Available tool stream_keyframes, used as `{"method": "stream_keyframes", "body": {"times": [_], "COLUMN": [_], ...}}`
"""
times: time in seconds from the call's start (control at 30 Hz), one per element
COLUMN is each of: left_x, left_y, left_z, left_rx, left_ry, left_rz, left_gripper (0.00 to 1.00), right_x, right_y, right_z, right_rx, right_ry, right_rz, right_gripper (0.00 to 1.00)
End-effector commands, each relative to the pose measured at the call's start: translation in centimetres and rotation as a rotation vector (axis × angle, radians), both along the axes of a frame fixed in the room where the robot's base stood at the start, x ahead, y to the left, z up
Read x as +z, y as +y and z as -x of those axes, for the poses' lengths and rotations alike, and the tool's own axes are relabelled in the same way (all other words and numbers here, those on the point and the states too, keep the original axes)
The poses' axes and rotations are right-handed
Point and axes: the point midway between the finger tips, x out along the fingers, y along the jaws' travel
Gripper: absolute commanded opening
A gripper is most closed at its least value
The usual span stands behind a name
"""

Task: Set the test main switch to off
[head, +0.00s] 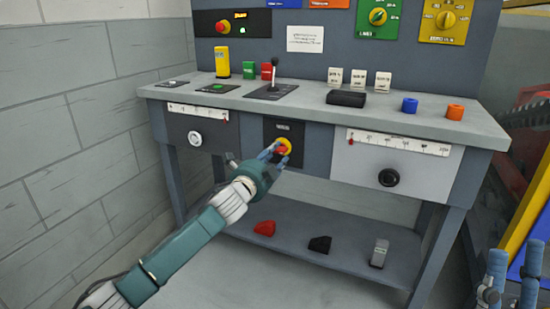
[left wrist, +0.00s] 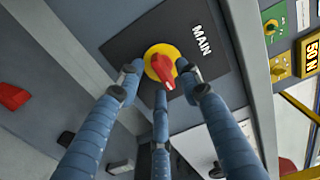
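The main switch (head: 284,145) is a red rotary handle on a yellow disc, set in a dark plate on the front of the workbench. My left gripper (head: 274,159) is at the switch. In the left wrist view its blue fingers (left wrist: 160,76) are spread around the disc's edge, with no clear grip on the handle; whether they touch it I cannot tell. My right gripper (head: 509,284) is at the lower right, its fingers apart and empty.
The bench top (head: 390,115) carries a black lever (head: 273,74), buttons and small coloured blocks. Slider panels flank the switch. A lower shelf (head: 340,262) holds several small pieces. A block wall (head: 70,120) stands close on the left.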

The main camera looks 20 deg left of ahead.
Motion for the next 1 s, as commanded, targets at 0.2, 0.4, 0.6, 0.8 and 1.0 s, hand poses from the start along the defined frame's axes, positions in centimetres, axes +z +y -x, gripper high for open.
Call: {"method": "stream_keyframes", "body": {"times": [0.2,0.4,0.6,0.8,1.0], "left_x": [0.0,0.0,0.0,0.0,0.1], "left_y": [0.0,0.0,0.0,-0.1,-0.2], "left_z": [0.0,0.0,0.0,0.0,0.0], "left_rx": [0.000,0.000,0.000,0.001,0.000], "left_ry": [0.001,0.001,0.001,0.004,0.005], "left_rz": [0.001,0.001,0.008,0.057,0.164], "left_gripper": [0.27,0.00,0.00,0.00,0.00], "right_x": [0.0,0.0,0.0,-1.5,-5.4], "right_y": [0.0,0.0,0.1,0.6,1.3], "right_z": [0.0,0.0,-0.2,-3.0,-7.7], "right_rx": [0.000,0.000,0.000,-0.008,-0.023], "right_ry": [0.000,0.001,0.010,0.147,0.413], "right_rz": [0.000,0.000,0.003,0.044,0.124], "right_gripper": [0.65,0.65,0.65,0.65,0.65]}}
